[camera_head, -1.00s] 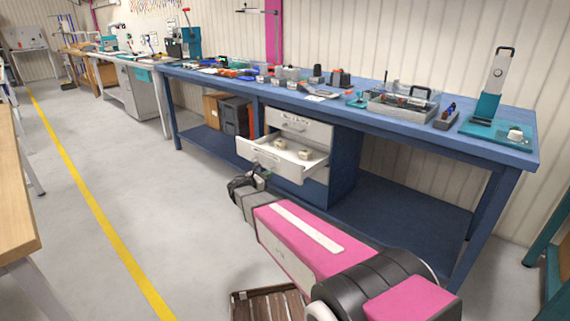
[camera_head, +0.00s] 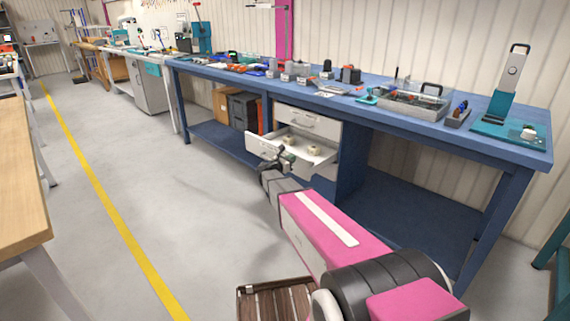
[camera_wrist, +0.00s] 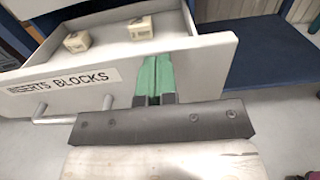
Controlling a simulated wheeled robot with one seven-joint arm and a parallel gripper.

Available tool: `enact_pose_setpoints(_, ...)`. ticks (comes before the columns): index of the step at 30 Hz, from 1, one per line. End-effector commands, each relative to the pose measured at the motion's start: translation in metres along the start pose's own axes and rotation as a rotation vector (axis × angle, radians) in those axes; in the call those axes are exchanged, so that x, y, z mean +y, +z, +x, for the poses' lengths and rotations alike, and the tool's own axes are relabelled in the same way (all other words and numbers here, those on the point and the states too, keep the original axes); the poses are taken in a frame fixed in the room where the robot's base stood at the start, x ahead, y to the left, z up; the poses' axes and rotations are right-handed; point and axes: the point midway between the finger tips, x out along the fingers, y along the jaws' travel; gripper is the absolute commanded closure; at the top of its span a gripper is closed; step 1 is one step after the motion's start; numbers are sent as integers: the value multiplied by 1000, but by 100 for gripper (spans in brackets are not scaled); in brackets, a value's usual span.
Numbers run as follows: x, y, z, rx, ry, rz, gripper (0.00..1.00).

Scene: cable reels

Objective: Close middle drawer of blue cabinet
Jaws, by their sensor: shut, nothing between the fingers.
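The blue cabinet (camera_head: 350,165) stands under the workbench. Its middle drawer (camera_head: 262,148) is pulled out, with a white front and two small cream blocks (camera_head: 314,151) inside. In the wrist view the drawer front (camera_wrist: 205,60) carries a label reading "INSERTS BLOCKS" and a bar handle (camera_wrist: 75,118) at lower left. My gripper (camera_head: 281,151) is at the drawer front. Its green fingers (camera_wrist: 154,72) are shut together and empty, to the right of the handle and label. I cannot tell whether they touch the front.
The closed top drawer (camera_head: 306,122) is above. The blue workbench (camera_head: 440,130) is crowded with tools. A wooden slatted crate (camera_head: 275,302) is on the floor near my arm. A wooden table (camera_head: 22,190) is at left. The grey floor between is clear.

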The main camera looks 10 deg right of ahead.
Motion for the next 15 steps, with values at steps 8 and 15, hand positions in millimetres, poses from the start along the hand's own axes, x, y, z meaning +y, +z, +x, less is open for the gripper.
enact_pose_setpoints(8, 0, 0, 14, -1, -1, 0, 100)
enact_pose_setpoints(15, 0, 0, 14, 0, 0, 0, 100)
